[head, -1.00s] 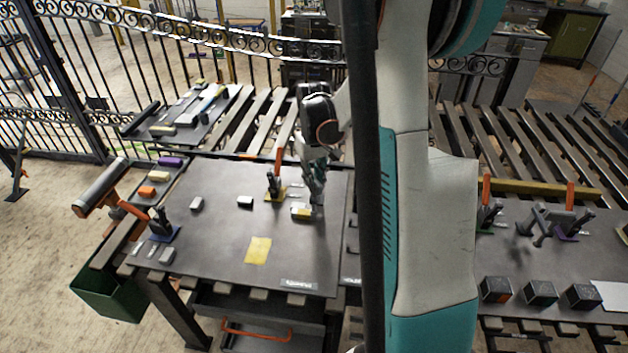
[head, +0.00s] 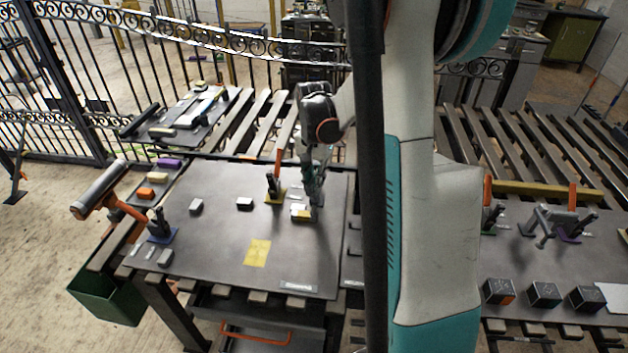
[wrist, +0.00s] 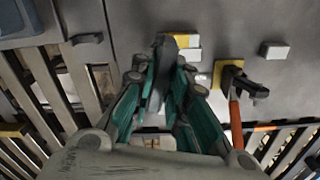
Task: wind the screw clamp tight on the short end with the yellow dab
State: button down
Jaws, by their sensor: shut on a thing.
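The screw clamp (head: 273,187), dark with an upright orange handle, stands on a yellow pad on the dark table. In the wrist view the clamp (wrist: 240,84) is right of my gripper, apart from it. A small block, pale with a yellow part (head: 300,214), lies right of and nearer than the clamp. It shows in the wrist view (wrist: 186,42) beside my fingertips. My gripper (head: 315,200) points down at this block. In the wrist view my gripper (wrist: 165,72) is shut on a narrow grey piece, mostly hidden by the fingers; I cannot tell whether it joins the block.
Another clamp (head: 160,226) on a blue pad stands at left. An orange-handled grey tool (head: 98,190) sticks out over the left edge. The middle of the table is mostly clear.

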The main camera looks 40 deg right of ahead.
jog(key=shift+m, duration=0.6)
jog(key=c, duration=1.6)
grip_release()
jog(key=shift+o, duration=0.2)
jog(key=shift+r, duration=0.15)
notch_tip(320, 180, up, 12)
